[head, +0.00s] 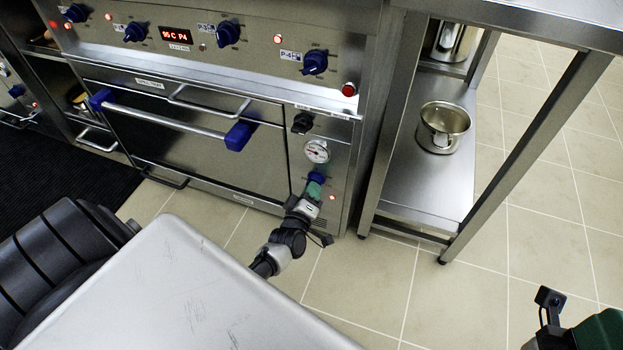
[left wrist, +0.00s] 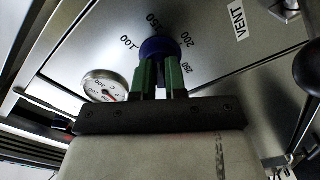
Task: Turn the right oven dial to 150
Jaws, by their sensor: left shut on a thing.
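The right oven dial is a blue knob (head: 316,178) low on the oven's right panel, below a round gauge (head: 317,151). In the left wrist view the dial (left wrist: 158,46) has the marks 100, 150, 200 and 250 around it, with 150 at its upper left. My left gripper (head: 313,187) is shut on the dial, its green fingers (left wrist: 160,74) on either side. The dial's pointer is hidden, so its setting cannot be read. Part of my right gripper (head: 600,332) shows at the lower right corner; its fingertips cannot be made out.
The oven door handle (head: 170,120) has blue ends. Several blue knobs line the upper panel, with a red display (head: 178,36). A steel shelf table (head: 400,195) with a pot (head: 443,127) stands right of the oven. Tiled floor is clear.

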